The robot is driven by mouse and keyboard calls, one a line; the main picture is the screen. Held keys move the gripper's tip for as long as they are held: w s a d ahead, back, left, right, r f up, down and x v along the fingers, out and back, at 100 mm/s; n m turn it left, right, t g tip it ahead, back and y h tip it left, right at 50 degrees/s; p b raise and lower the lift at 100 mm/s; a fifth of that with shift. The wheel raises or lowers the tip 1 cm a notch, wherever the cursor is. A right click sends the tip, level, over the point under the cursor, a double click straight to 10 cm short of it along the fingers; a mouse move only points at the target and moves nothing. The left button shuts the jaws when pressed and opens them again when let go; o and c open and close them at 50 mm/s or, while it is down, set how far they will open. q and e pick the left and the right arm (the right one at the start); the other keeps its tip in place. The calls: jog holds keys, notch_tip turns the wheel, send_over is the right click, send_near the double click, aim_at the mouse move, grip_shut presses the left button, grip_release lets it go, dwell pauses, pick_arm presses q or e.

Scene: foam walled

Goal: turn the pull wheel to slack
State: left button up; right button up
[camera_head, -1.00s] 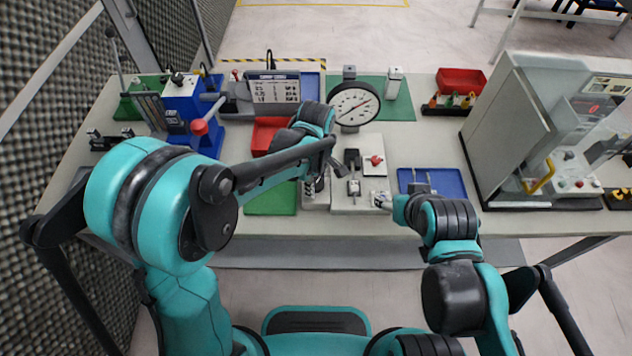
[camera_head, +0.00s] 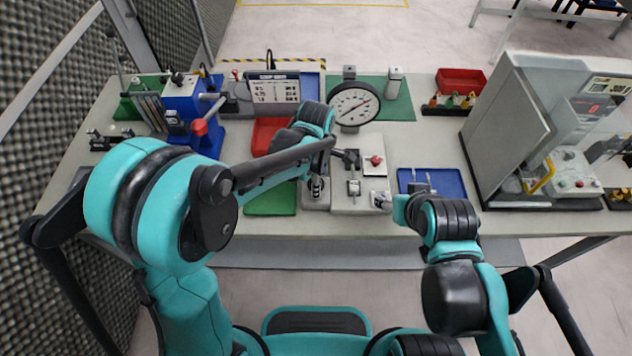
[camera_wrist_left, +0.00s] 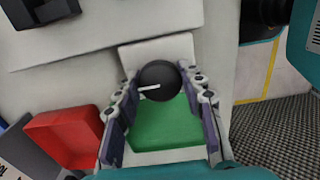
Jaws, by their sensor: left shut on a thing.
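The pull wheel (camera_wrist_left: 160,78) is a dark round knob with a white mark pointing left, seen in the left wrist view. My left gripper (camera_wrist_left: 161,92) has a finger on either side of it and is shut on it. In the head view, my left gripper (camera_head: 316,190) reaches down at the left of the grey fixture plate (camera_head: 343,206), and the arm hides most of the wheel. The dial gauge (camera_head: 353,104) stands behind, its needle pointing to the upper right.
A green mat (camera_head: 268,203) and a red tray (camera_head: 266,130) lie left of the plate. A blue tray (camera_head: 450,184) and a large grey machine (camera_head: 510,125) stand to the right. A blue device (camera_head: 190,112) stands at the left.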

dwell(0.3)
pick_arm(q)
jog(key=o, duration=1.2)
notch_tip(320, 180, up, 12)
jog(key=s+a+m+t, duration=0.2)
jog(key=s+a+m, duration=0.2)
jog(key=a+m, duration=0.1)
jog(key=s+a+m+t, duration=0.2)
jog(key=s+a+m, duration=0.2)
jog(key=a+m, duration=0.2)
jog(key=s+a+f+m+t, duration=0.1)
jog(key=s+a+m+t, duration=0.2)
jog(key=a+m, duration=0.3)
jog(key=shift+s+a+m+b, duration=0.15)
jog(key=shift+s+m+b, duration=0.25)
jog(key=shift+m, duration=0.2)
